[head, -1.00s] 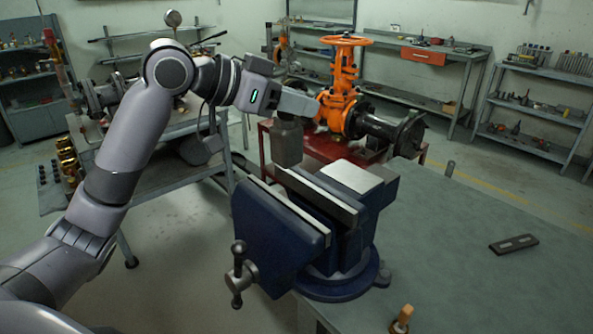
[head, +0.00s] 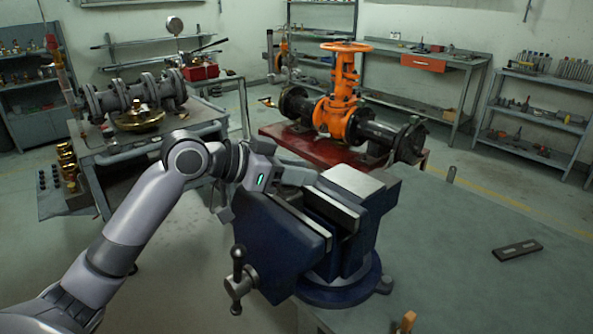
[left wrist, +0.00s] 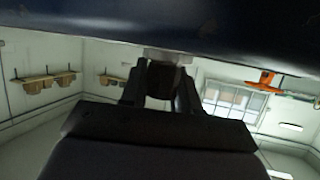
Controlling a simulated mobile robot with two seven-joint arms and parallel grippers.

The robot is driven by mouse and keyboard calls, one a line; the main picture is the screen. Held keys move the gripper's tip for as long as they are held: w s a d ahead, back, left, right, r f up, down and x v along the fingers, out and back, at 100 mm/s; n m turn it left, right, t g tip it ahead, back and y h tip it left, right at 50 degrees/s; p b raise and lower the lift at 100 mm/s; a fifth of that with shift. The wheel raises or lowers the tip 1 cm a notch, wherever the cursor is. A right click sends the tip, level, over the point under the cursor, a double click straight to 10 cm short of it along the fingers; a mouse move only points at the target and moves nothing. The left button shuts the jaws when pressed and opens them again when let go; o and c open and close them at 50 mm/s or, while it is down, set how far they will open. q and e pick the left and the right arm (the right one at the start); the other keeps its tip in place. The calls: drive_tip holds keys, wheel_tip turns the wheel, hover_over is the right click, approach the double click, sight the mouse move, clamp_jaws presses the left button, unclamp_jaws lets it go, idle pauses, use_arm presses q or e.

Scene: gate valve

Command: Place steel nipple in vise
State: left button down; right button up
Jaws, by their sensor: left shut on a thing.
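The blue bench vise (head: 275,245) stands at the near edge of the bench, with its steel-faced jaws slightly apart. My left gripper (head: 292,174) is low at the far left side of the vise, close to its jaws. Its fingertips are hard to make out in the head view. In the left wrist view the fingers (left wrist: 160,85) are shut on a short dark cylinder, the steel nipple (left wrist: 162,80). The vise's dark body (left wrist: 160,22) fills the top of that view, very close to the fingers. I cannot tell whether the nipple is between the jaws. My right gripper is not in view.
An orange gate valve (head: 340,105) with black pipe ends rests on a red stand behind the vise. A dark slotted plate (head: 517,250) lies on the green bench top (head: 450,270), which is mostly clear. A side table (head: 160,145) with flanged pipework stands left.

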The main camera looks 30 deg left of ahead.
use_arm(q)
drive_tip(key=c, duration=0.8)
unclamp_jaws()
drive_tip(key=shift+r, duration=0.1)
drive_tip(key=b+v, duration=0.2)
drive_tip(key=v, duration=1)
drive_tip(key=shift+a, duration=0.1)
